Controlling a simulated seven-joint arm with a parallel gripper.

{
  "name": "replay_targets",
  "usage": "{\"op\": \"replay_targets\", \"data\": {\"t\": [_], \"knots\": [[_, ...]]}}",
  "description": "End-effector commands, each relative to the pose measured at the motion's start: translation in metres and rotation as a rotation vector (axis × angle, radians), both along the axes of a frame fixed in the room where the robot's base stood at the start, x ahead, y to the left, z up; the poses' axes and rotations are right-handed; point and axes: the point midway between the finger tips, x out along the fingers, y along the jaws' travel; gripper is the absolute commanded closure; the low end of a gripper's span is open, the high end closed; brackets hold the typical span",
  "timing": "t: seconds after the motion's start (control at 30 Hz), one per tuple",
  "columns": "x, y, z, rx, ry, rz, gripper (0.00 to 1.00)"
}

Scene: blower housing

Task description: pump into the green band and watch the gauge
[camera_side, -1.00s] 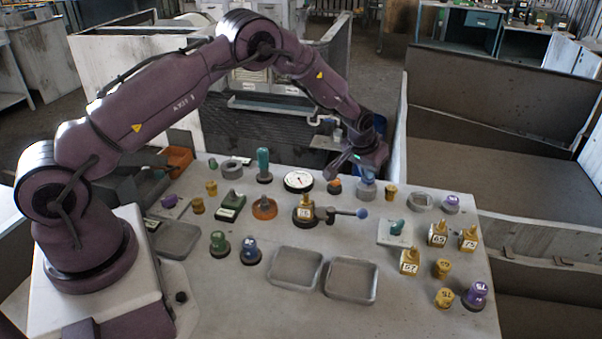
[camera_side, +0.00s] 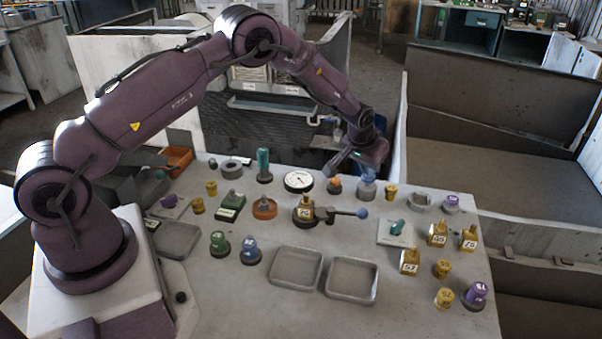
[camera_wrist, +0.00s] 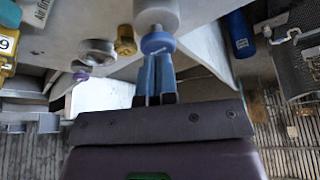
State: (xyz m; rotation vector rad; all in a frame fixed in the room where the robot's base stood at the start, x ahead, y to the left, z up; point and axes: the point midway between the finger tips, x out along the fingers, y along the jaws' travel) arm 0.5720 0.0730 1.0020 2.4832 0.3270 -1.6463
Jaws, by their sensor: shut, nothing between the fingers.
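The gauge (camera_side: 299,181) is a white round dial with a black rim at the back middle of the table. Its dark needle is too small to read, and I cannot make out a green band. A grey cylinder with a blue cap (camera_side: 367,189) stands right of the gauge; the blue cap (camera_wrist: 158,42) shows clearly in the wrist view. My gripper (camera_wrist: 155,58) has blue fingers, shut and empty. Their tips are at the blue cap, touching or nearly so. In the side view, my gripper (camera_side: 368,173) is over the cylinder, partly hidden by my wrist.
An orange-topped part (camera_side: 335,186) and a yellow part (camera_side: 391,192) stand close on either side of the cylinder. A lever with a blue ball (camera_side: 362,213) lies in front. Two empty grey trays (camera_side: 352,299) are at the front, and several numbered weights stand at right.

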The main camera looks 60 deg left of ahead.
Motion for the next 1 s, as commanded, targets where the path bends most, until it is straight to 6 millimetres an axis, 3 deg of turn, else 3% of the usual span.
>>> {"op": "replay_targets", "data": {"t": [1.0], "knots": [[0.0,0.0,-0.019,-0.001,0.002,0.0,1.0]]}}
